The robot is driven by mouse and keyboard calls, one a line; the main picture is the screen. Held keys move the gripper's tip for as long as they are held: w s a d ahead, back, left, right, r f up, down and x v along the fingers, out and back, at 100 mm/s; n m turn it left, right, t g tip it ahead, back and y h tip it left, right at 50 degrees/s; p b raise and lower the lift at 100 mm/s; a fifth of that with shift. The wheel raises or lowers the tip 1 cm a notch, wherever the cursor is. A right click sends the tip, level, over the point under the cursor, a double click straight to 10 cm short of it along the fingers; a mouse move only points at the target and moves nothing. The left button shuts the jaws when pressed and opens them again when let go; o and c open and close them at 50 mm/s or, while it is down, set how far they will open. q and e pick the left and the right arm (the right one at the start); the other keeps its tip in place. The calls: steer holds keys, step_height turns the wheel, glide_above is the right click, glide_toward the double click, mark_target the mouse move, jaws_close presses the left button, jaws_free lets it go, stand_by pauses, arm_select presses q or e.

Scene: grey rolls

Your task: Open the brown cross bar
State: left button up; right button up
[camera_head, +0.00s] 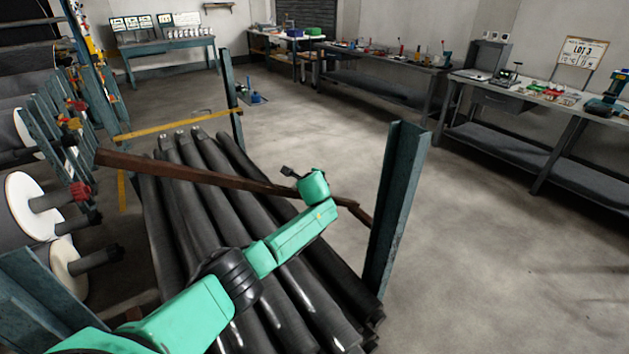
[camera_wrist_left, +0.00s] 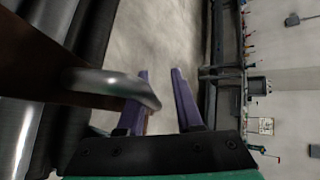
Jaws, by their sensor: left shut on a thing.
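The brown cross bar (camera_head: 200,172) runs above the grey rolls, from the left side toward the blue-green post (camera_head: 398,200) at the right. Near that post a short brown piece angles down from its end. My left arm comes in from the lower left over the rolls, its wrist at the bar's right part, hiding some of it. In the left wrist view, the purple fingers of my left gripper (camera_wrist_left: 161,100) are around the end of a curved metal handle (camera_wrist_left: 105,82) on the brown bar (camera_wrist_left: 35,55). The fingertips are hidden in the head view. My right gripper is out of view.
Long dark grey rolls (camera_head: 205,215) lie under the bar. A yellow bar (camera_head: 175,124) crosses behind it to another post (camera_head: 230,100).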

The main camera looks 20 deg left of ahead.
arm_select(q)
steer(key=shift+d+r, duration=0.15)
steer(key=shift+r, duration=0.1)
steer(key=shift+s+d+r+p, duration=0.35)
steer(key=shift+s+p, duration=0.15)
steer(key=shift+p, duration=0.1)
steer(key=p+v, duration=0.1)
steer(key=v, duration=1.1)
steer(key=shift+s, duration=0.5)
